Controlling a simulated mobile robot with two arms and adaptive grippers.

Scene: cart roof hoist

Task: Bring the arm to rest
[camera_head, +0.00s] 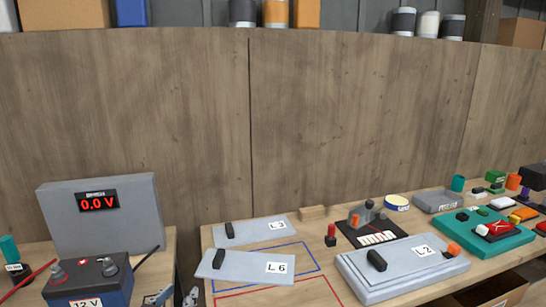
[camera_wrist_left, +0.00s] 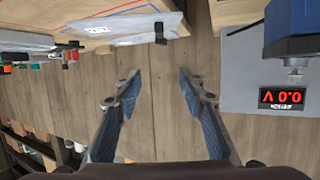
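My left gripper (camera_head: 172,297) shows only as small grey tips at the bottom edge of the head view, between the two benches. In the left wrist view the left gripper (camera_wrist_left: 156,80) is open, its two blue-padded fingers wide apart. Nothing is between the fingers; wood planks show behind them. My right gripper is in neither view.
A 12 V battery (camera_head: 90,284) and a grey meter box (camera_head: 103,220) reading 0.0 V stand just left of the gripper. Right of it, a bench holds grey panels labelled L3 (camera_head: 253,232), L6 (camera_head: 252,267) and L2 (camera_head: 400,265). A plank wall (camera_head: 330,120) stands behind.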

